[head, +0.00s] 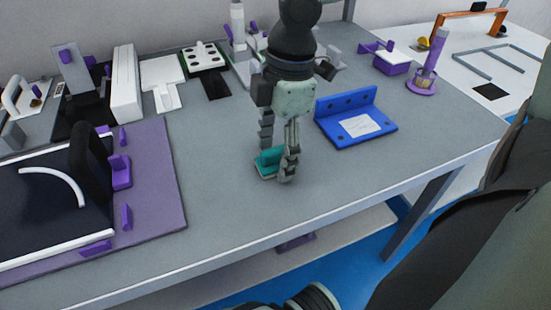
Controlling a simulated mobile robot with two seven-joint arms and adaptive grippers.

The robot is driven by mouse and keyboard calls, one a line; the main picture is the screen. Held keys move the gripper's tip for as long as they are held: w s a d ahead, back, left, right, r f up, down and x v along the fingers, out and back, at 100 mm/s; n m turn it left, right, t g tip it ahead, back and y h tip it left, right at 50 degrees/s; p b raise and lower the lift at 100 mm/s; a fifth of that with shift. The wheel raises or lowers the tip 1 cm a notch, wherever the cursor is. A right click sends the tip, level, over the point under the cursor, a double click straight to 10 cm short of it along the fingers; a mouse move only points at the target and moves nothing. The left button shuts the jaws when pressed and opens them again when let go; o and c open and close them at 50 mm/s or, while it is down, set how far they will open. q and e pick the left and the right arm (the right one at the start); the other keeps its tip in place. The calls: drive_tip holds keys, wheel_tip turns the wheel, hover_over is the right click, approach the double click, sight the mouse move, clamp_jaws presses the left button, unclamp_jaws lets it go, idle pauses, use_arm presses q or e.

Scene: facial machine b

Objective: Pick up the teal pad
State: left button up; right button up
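The teal pad (268,158) lies near the middle of the grey table, with a thin pale layer at its lower edge. My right gripper (277,162) points straight down over it. One finger is at the pad's far left side and the other comes down in front of its right part, hiding that part. The fingers stand apart with the pad between them, but I cannot tell whether they press on it. The pad looks to be at table level. My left gripper is not in view.
A blue L-shaped holder (376,132) with a white label stands close to the right. A purple mat (165,190) with a dark panel and black handle is on the left. White and purple devices line the back. The table's front middle is clear.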

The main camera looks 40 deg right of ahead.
sight(273, 150)
drive_tip(key=c, duration=1.2)
drive_tip(key=shift+o, duration=0.2)
drive_tip(key=shift+r, duration=0.1)
drive_tip(key=shift+r, duration=0.55)
wheel_tip(273, 150, up, 3)
drive_tip(key=shift+f+p, duration=0.1)
drive_tip(key=shift+p, duration=0.4)
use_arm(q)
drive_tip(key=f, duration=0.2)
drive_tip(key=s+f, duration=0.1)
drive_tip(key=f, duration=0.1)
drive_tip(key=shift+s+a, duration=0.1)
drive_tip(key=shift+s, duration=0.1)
use_arm(e)
drive_tip(key=s+a+r, duration=0.6)
drive_tip(key=a+r, duration=0.1)
drive_tip(key=a, duration=0.3)
